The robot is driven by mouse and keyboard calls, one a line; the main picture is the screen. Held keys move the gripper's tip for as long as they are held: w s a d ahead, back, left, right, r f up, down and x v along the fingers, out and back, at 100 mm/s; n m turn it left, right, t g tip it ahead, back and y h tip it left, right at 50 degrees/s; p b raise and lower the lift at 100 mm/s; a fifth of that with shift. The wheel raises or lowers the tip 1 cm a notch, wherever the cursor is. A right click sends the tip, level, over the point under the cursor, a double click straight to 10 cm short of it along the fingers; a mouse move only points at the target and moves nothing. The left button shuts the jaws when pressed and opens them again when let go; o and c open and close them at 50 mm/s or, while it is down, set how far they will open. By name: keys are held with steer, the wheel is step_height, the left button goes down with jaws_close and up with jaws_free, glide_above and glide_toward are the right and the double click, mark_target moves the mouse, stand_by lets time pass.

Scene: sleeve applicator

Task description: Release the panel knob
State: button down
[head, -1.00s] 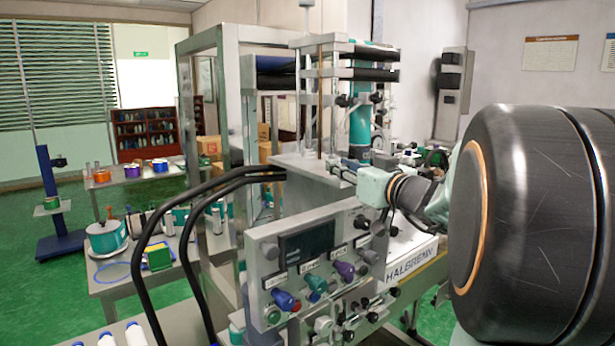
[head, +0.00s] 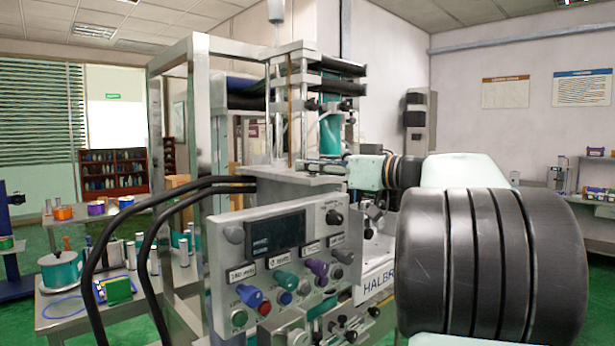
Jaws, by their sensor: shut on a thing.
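The grey control panel (head: 222,270) faces me on the front of the machine. It carries a black knob (head: 334,217) at its upper right and a row with a blue knob (head: 250,296), a teal knob (head: 285,281) and a purple knob (head: 317,268). These knobs show with no fingers around them. My gripper (head: 318,166) reaches in from the right and points left, appearing above the panel near the machine's top plate (head: 285,178). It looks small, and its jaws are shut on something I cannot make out.
Two black hoses (head: 93,255) arch at the panel's left. A metal frame (head: 200,120) and a column with rollers (head: 330,90) rise behind it. A side table (head: 75,318) with spools stands at the left. My own large dark arm link fills the lower right.

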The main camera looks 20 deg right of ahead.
steer(key=n+g+y+p, duration=0.1)
steer(key=n+g+y, duration=0.1)
steer(key=y, duration=0.1)
steer(key=shift+d+r+n, duration=0.1)
steer(key=shift+r+n, duration=0.05)
steer(key=shift+n, duration=0.15)
steer(key=shift+n+g+y+p, duration=0.95)
steer(key=shift+g+y, duration=0.15)
steer(key=shift+g, duration=0.1)
steer(key=shift+n+g+y, duration=0.3)
steer(key=shift+n+g, duration=0.05)
steer(key=shift+g, duration=0.05)
steer(key=c, duration=1.7)
jaws_free()
steer(key=shift+o, duration=0.2)
steer(key=v, duration=1.2)
